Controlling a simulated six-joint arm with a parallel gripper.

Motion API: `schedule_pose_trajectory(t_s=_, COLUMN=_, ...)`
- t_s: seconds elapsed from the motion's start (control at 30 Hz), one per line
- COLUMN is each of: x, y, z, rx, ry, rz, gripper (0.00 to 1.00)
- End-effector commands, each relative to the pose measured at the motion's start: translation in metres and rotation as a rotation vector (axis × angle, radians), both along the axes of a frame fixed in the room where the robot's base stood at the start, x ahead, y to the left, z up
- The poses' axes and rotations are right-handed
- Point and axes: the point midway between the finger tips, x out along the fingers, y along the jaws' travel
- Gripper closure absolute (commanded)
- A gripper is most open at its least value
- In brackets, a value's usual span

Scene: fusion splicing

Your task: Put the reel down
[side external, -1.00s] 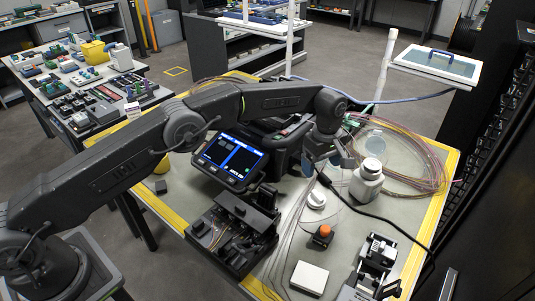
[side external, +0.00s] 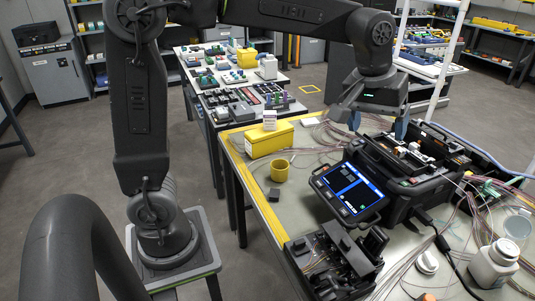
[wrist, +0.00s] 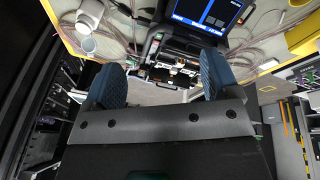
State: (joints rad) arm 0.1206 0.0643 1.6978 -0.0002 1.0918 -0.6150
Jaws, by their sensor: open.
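A round, clear disc (side external: 517,228) stands behind the white bottle (side external: 494,266) at the right of the table; I cannot tell for sure that it is the reel. A pale round disc (wrist: 88,45) also shows beside the bottle in the wrist view. My gripper (side external: 378,125) points down with its blue fingers apart, over the far edge of the black fusion splicer (side external: 402,195). Nothing shows between the fingers in the wrist view (wrist: 162,82). The gripper is well apart from the disc. The splicer's lit screen (side external: 349,188) faces forward.
A black fibre tool (side external: 335,262) stands in front. Loose fibre loops (side external: 470,205) lie at the right. Bare table shows left of the screen.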

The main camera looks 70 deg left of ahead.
Motion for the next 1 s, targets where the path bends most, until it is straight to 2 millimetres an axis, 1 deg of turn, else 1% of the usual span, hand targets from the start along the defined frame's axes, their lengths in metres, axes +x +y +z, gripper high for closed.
schedule_pose_trajectory(t_s=0.03, x=-0.025, y=0.009, z=0.007, rx=0.014, ry=-0.027, rz=-0.04, gripper=0.19)
schedule_pose_trajectory(t_s=0.13, x=-0.068, y=0.022, z=0.009, rx=0.05, ry=-0.072, rz=-0.132, gripper=0.19)
schedule_pose_trajectory(t_s=0.23, x=-0.11, y=0.032, z=0.002, rx=0.092, ry=-0.115, rz=-0.222, gripper=0.19)
schedule_pose_trajectory(t_s=0.3, x=-0.137, y=0.038, z=-0.006, rx=0.122, ry=-0.143, rz=-0.28, gripper=0.19)
schedule_pose_trajectory(t_s=0.4, x=-0.168, y=0.044, z=-0.021, rx=0.162, ry=-0.175, rz=-0.353, gripper=0.19)
schedule_pose_trajectory(t_s=0.5, x=-0.189, y=0.048, z=-0.034, rx=0.194, ry=-0.195, rz=-0.404, gripper=0.19)
schedule_pose_trajectory(t_s=0.6, x=-0.2, y=0.049, z=-0.043, rx=0.214, ry=-0.208, rz=-0.438, gripper=0.19)
schedule_pose_trajectory(t_s=0.7, x=-0.205, y=0.05, z=-0.047, rx=0.222, ry=-0.212, rz=-0.451, gripper=0.19)
schedule_pose_trajectory(t_s=1.0, x=-0.205, y=0.05, z=-0.047, rx=0.221, ry=-0.21, rz=-0.451, gripper=0.19)
